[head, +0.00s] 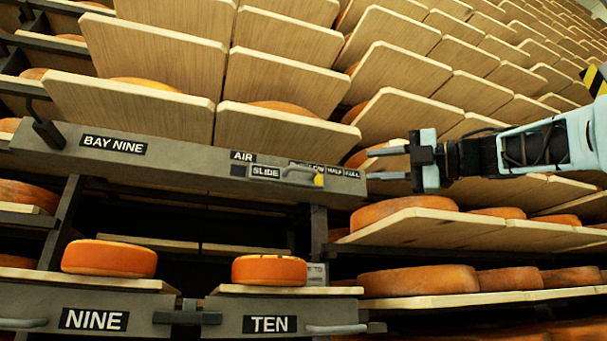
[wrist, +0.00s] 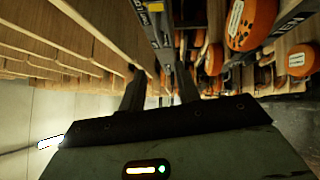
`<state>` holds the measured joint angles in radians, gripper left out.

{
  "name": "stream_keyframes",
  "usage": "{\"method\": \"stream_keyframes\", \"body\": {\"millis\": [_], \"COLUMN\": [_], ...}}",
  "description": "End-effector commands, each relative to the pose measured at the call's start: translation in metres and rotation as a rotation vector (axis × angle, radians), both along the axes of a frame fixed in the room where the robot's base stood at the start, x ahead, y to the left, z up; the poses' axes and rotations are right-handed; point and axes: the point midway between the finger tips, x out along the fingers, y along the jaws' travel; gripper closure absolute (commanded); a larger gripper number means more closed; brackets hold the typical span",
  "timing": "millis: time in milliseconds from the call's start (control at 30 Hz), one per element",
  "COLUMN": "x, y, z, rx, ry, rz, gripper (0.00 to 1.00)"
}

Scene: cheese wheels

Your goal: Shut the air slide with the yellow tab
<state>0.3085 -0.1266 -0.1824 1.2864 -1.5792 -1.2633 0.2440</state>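The air slide (head: 265,172) is a small dark plate marked SLIDE on the grey beam, below the AIR label (head: 243,156). The tab sits below a row of small position words, of which HALF and FULL are readable. My gripper (head: 370,163) is to the right of the tab, apart from it, its two fingers pointing left. The fingers are spread and empty. The wrist view also shows my gripper (wrist: 158,92) open, with the beam (wrist: 158,35) ahead.
The grey beam carries a BAY NINE sign (head: 113,145). Tilted wooden boards (head: 165,105) rise above it. Orange cheese wheels (head: 109,258) stand on shelves below, over the NINE (head: 94,319) and TEN (head: 269,324) fronts. Cheese shelves (head: 430,228) lie under my gripper.

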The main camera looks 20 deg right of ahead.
Motion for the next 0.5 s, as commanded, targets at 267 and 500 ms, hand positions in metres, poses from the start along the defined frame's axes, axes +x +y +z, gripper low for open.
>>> {"method": "stream_keyframes", "body": {"millis": [267, 500], "x": [0.036, 0.071], "y": [0.038, 0.073], "z": [0.011, 0.019], "rx": [0.004, 0.005], "ry": [0.004, 0.003], "rz": [0.006, 0.006], "gripper": [0.67, 0.67]}}
